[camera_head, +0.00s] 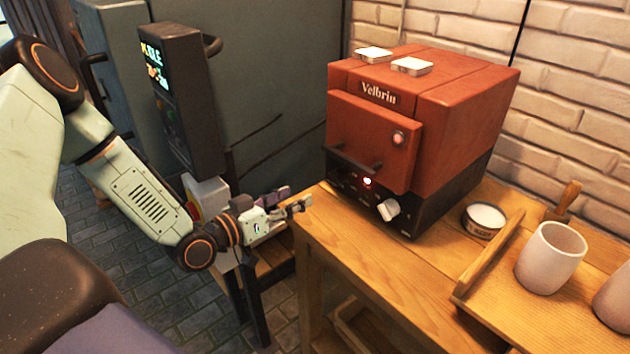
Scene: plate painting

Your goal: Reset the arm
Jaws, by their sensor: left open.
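My left arm comes in from the left in the head view. Its left gripper (297,203) is at the near left corner of the wooden table (350,255), a little in front of the red kiln. The gripper is open, with nothing visible between its fingers. The red kiln (455,110), labelled "Velbrin", stands on the table with its front door shut. My right gripper is not in view.
Two small white pieces (411,66) lie on the kiln's top. A round tin (484,220), a wooden tray (490,258) and a pale cup (550,257) are at the right. A dark control panel (180,95) stands behind my arm. The floor at lower left is brick.

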